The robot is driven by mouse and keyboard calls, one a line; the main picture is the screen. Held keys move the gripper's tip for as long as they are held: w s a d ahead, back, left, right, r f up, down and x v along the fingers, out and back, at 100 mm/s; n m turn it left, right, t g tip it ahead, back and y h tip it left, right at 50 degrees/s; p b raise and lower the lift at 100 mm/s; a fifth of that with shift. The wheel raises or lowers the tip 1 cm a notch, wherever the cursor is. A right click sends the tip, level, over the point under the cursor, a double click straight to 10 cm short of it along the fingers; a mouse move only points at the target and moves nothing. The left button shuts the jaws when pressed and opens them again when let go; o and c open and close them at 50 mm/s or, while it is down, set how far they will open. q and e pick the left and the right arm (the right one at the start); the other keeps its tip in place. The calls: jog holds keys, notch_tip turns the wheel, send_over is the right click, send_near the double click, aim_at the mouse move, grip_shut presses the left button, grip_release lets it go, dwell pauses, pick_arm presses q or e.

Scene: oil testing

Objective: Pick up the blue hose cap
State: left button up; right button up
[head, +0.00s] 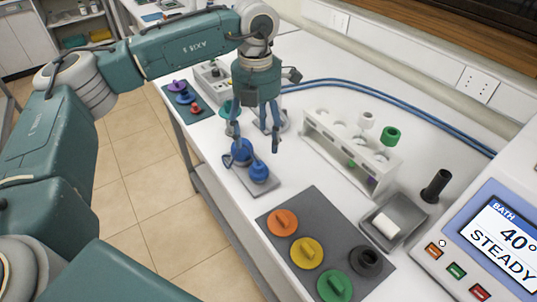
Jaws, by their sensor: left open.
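Two blue capped parts sit on a small grey plate (268,188) near the front edge of the white bench. The one farther back (241,153) has a loop at its side, and the nearer one (259,172) has a round knob on top. I cannot tell for sure which is the blue hose cap. My left gripper (254,138) points down with its fingers apart, above and just behind these parts. One finger overlaps the farther part in the picture, and I cannot tell whether they touch. My right gripper is not in view.
A grey mat (268,216) holds orange, yellow, green and black caps. A white tube rack (330,150), a grey tray (410,212), a black cylinder (436,186) and a bath display (510,240) stand to the right. Blue hoses (400,98) run along the back.

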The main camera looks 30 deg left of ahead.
aim_at(258, 164)
pick_arm(q)
jog(key=shift+w+f, duration=0.2)
jog(key=shift+f, duration=0.15)
jog(key=f, duration=0.2)
jog(key=s+f+p, duration=0.1)
jog(key=f, duration=0.1)
jog(key=shift+s, duration=0.1)
jog(key=shift+f+p, duration=0.25)
jog(key=shift+p, duration=0.1)
jog(key=shift+f+p, duration=0.35)
jog(key=shift+f, duration=0.05)
notch_tip(258, 164, down, 4)
jog(key=shift+r+p, duration=0.15)
jog(key=shift+p, duration=0.75)
jog(key=shift+f, duration=0.45)
jog(key=shift+c, duration=0.2)
jog(key=c, duration=1.1)
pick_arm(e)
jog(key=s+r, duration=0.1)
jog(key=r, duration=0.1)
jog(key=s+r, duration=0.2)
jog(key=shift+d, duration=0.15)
